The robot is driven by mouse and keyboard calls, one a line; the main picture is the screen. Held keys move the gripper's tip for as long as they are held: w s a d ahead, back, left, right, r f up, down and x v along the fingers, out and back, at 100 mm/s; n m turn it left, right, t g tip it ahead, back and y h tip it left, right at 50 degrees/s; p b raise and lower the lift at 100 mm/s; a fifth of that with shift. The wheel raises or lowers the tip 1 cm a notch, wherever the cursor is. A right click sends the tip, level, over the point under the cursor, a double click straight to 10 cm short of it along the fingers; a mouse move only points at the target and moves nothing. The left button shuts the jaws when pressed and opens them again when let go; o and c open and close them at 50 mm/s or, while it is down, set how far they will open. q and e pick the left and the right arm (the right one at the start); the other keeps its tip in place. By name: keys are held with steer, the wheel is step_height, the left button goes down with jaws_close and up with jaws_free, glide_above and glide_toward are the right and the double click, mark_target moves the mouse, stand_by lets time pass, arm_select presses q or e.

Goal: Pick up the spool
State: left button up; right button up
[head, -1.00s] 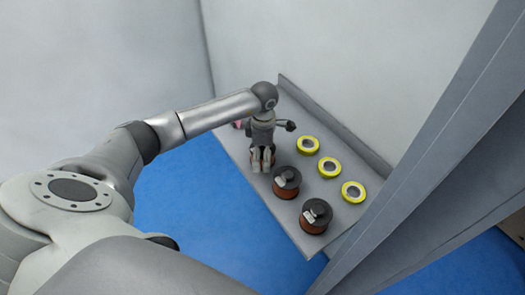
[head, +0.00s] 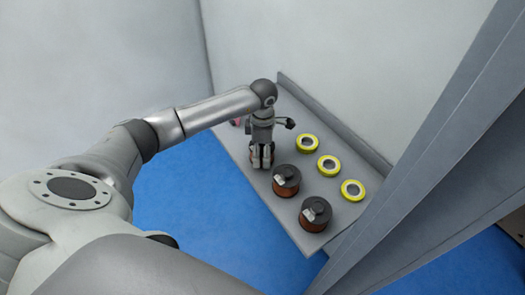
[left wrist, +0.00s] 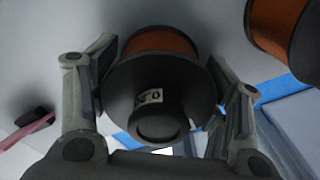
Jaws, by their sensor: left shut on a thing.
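My left gripper (head: 262,163) points down over the far left part of the grey shelf. In the left wrist view, my left gripper (left wrist: 160,105) is shut on a spool (left wrist: 158,90) with a black flange, copper-orange winding and a small white label. In the head view the gripper mostly hides this spool. I cannot tell whether it is clear of the shelf. Two similar spools, a middle one (head: 286,182) and a near one (head: 315,214), stand upright on the shelf. One spool (left wrist: 285,28) shows at the wrist view's upper right. My right gripper is not in view.
Several yellow-rimmed rolls (head: 329,166) lie in a row along the back of the grey shelf (head: 290,228). A raised edge and pale wall stand behind them. A grey post (head: 430,150) rises at the right. Blue floor (head: 190,205) lies in front.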

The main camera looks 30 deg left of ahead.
arm_select(q)
steer(key=shift+w+r+b, duration=0.1)
steer(key=shift+r+b, duration=0.3)
steer(key=shift+r, duration=0.15)
steer(key=s+d+r+b, duration=0.1)
steer(key=s+d+r, duration=0.1)
steer(key=d+r, duration=0.1)
steer(key=s+d+r+b, duration=0.2)
steer(key=s+d+r, duration=0.1)
steer(key=d+r, duration=0.1)
steer(key=s+d+r+b, duration=0.2)
steer(key=s+d+r, duration=0.1)
steer(key=r, duration=0.1)
steer(key=shift+d+r, duration=0.15)
steer(key=shift+s+d+r, duration=0.35)
steer(key=shift+d, duration=0.05)
steer(key=shift+f, duration=0.1)
